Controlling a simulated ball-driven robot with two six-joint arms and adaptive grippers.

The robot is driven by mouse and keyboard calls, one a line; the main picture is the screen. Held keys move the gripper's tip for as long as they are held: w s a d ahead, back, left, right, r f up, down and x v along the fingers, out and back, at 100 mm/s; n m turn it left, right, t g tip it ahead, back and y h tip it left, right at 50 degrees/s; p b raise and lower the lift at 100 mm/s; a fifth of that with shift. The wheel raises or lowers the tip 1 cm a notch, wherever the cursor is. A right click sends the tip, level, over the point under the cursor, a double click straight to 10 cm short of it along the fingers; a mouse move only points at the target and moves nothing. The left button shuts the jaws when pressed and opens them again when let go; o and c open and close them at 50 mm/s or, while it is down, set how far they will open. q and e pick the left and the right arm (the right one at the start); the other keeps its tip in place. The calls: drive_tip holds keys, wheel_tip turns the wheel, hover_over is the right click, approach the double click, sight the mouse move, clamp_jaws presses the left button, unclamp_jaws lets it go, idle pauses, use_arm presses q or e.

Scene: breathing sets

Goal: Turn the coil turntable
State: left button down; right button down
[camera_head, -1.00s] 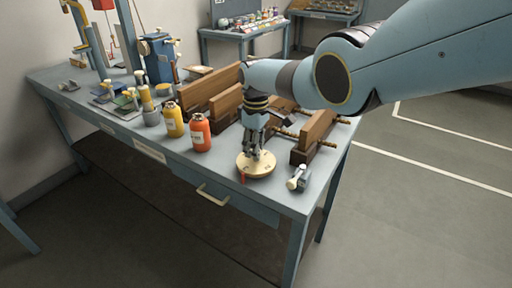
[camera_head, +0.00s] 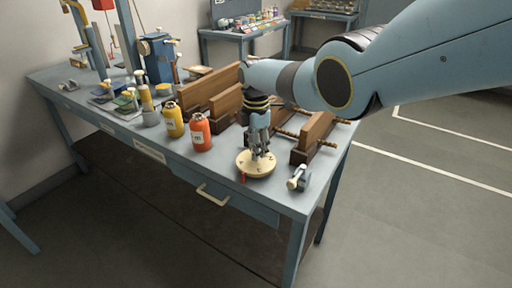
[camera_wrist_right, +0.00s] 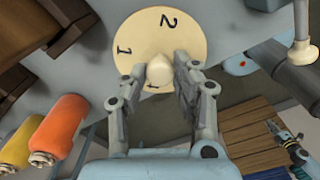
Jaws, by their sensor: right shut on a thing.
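The coil turntable is a round cream disc (camera_head: 250,170) lying flat near the front right of the bench, with dark figures on top. In the right wrist view the disc (camera_wrist_right: 190,30) shows a 1 at left and a 2 at top, with part of another mark below. A pale knob (camera_wrist_right: 160,70) stands at its middle. My right gripper (camera_head: 262,154) reaches down from above and is shut on the knob; its fingers sit on either side of the knob in the right wrist view (camera_wrist_right: 160,82). A small red mark (camera_head: 243,178) shows at the disc's front edge. My left gripper is out of view.
An orange bottle (camera_head: 200,133) and a yellow bottle (camera_head: 173,120) stand left of the turntable. A small clamp-like metal piece (camera_head: 298,178) lies close on its right. Wooden vise-like blocks (camera_head: 315,133) stand behind. The bench's front edge (camera_head: 265,205) is near.

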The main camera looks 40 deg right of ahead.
drive_tip(key=n, duration=0.4)
drive_tip(key=shift+n, duration=0.3)
drive_tip(key=n, duration=0.4)
drive_tip(key=shift+n, duration=0.3)
drive_tip(key=c, duration=1)
unclamp_jaws()
wheel_tip(320, 180, up, 12)
